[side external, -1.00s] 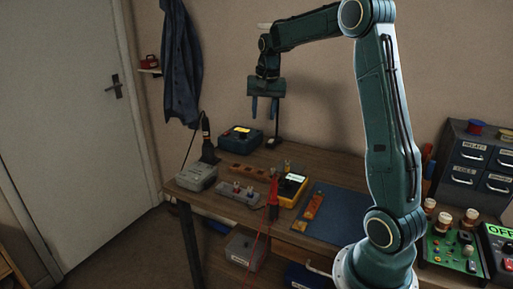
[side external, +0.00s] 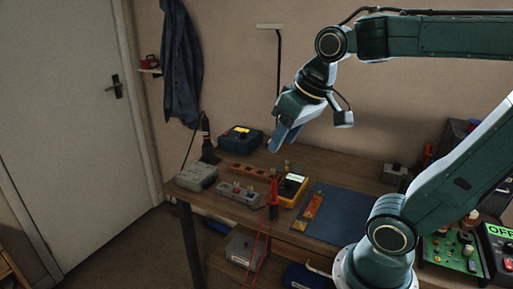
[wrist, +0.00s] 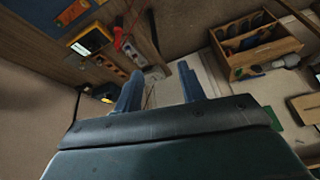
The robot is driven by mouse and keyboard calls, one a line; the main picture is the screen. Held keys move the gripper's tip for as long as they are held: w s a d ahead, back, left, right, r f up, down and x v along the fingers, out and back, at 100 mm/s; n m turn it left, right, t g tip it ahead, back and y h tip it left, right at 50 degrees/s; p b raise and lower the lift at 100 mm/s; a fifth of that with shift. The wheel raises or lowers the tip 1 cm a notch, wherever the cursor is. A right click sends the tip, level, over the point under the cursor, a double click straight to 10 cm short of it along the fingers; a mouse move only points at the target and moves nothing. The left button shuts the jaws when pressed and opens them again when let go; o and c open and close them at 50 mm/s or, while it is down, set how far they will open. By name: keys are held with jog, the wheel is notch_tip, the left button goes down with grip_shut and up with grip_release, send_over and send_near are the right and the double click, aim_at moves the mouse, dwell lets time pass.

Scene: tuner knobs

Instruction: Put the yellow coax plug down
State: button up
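My gripper (side external: 283,140) is up in the air above the back half of the workbench, tilted down to the left in the side view. In the wrist view its two blue fingers (wrist: 160,74) are apart, and nothing shows between them. I cannot make out the yellow coax plug in either view. A yellow meter (side external: 291,187) with a lit screen stands on the bench; it also shows in the wrist view (wrist: 88,42).
On the bench (side external: 345,167) are a blue box with a yellow display (side external: 240,133), a grey box (side external: 196,177), a red probe (side external: 273,188), an orange strip (side external: 313,206) and a blue mat (side external: 345,208). A green circuit board (side external: 453,245) is at the right.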

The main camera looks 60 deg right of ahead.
jog(key=s+a+f+n, duration=0.2)
jog(key=s+a, duration=0.1)
jog(key=s, duration=0.2)
jog(key=shift+s+f+n+t+y, duration=0.3)
jog(key=shift+s+f+t, duration=0.05)
jog(key=shift+t, duration=0.05)
dwell(0.9)
